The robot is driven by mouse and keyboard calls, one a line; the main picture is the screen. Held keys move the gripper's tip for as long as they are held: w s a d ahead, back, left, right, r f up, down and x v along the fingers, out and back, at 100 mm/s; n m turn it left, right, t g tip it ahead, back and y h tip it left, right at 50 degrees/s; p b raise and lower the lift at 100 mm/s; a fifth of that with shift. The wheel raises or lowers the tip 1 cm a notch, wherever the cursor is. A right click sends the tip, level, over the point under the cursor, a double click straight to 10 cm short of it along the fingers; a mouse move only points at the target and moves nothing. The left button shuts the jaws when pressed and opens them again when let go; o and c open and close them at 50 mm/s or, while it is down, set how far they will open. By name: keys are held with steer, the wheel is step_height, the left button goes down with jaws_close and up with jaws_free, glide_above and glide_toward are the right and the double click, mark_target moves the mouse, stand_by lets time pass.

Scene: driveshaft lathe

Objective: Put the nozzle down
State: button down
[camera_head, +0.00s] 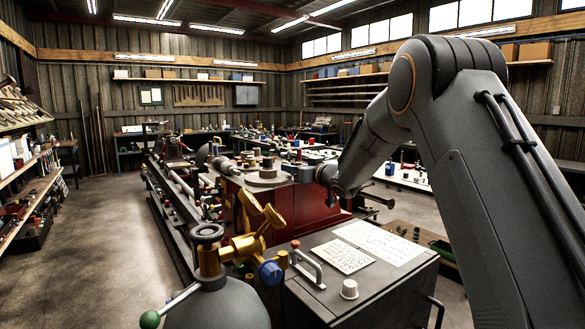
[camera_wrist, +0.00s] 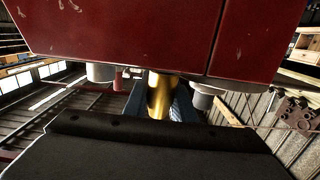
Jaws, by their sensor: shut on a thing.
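The nozzle (camera_wrist: 160,92) looks like a smooth brass-coloured cylinder in the wrist view. It sits between the blue-grey fingers of my gripper (camera_wrist: 159,110), which is shut on it. Part of it is hidden by the fingers and by the dark body edge in front. In the head view my gripper (camera_head: 299,171) is small and far off, over the top of the red lathe housing (camera_head: 322,212). I cannot make out the nozzle in that view, nor tell whether it touches a surface.
A red metal surface (camera_wrist: 130,35) fills the top of the wrist view, with pale cylinders (camera_wrist: 203,98) beside the nozzle. Round grey discs (camera_head: 268,174) stand close to my gripper on the lathe. Brass valve fittings (camera_head: 246,245) and a grey cabinet (camera_head: 320,300) are nearer.

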steer(key=shift+f, duration=0.15)
steer(key=shift+f, duration=0.1)
steer(key=c, duration=1.9)
jaws_free()
steer(key=shift+f, duration=0.1)
steer(key=o, duration=0.4)
